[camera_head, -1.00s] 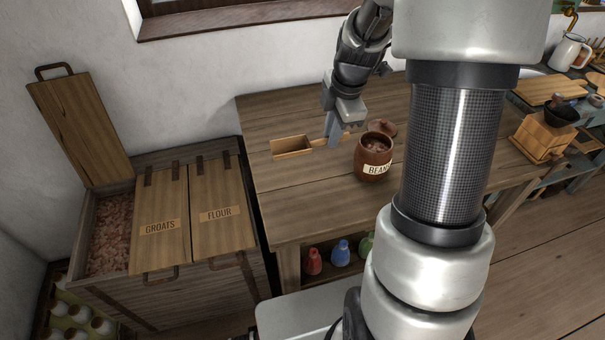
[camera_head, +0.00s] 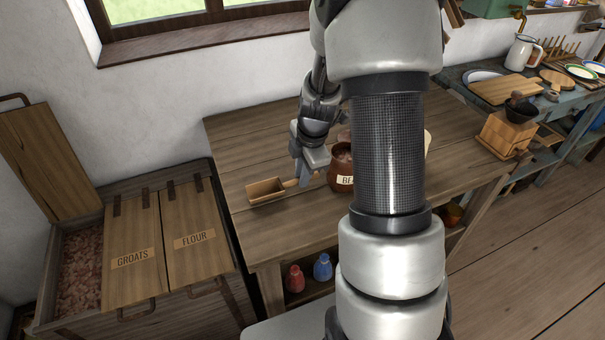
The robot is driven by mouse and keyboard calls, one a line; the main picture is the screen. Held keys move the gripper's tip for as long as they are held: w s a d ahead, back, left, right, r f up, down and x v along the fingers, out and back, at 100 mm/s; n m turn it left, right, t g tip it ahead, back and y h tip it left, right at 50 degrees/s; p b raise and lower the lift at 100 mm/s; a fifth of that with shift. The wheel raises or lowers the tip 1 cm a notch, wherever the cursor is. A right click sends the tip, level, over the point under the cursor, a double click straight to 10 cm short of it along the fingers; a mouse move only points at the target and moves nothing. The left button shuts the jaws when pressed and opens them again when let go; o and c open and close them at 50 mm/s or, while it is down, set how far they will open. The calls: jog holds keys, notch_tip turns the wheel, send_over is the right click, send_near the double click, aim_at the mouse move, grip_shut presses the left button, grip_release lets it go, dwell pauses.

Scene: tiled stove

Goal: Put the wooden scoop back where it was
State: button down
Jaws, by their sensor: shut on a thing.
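The wooden scoop (camera_head: 266,192) is a small open box-shaped scoop with a handle pointing right. It is over the left part of the wooden table (camera_head: 240,152); I cannot tell whether it touches the top. My gripper (camera_head: 304,178) is shut on the scoop's handle, just left of the bean jar. The brown bean jar (camera_head: 341,172) stands on the table, its right side hidden by my arm.
A wooden grinder (camera_head: 505,135) stands right of my arm. The table's back left is clear.

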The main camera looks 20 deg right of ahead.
jog(key=c, duration=1.7)
grip_release()
jog(key=shift+f, duration=0.1)
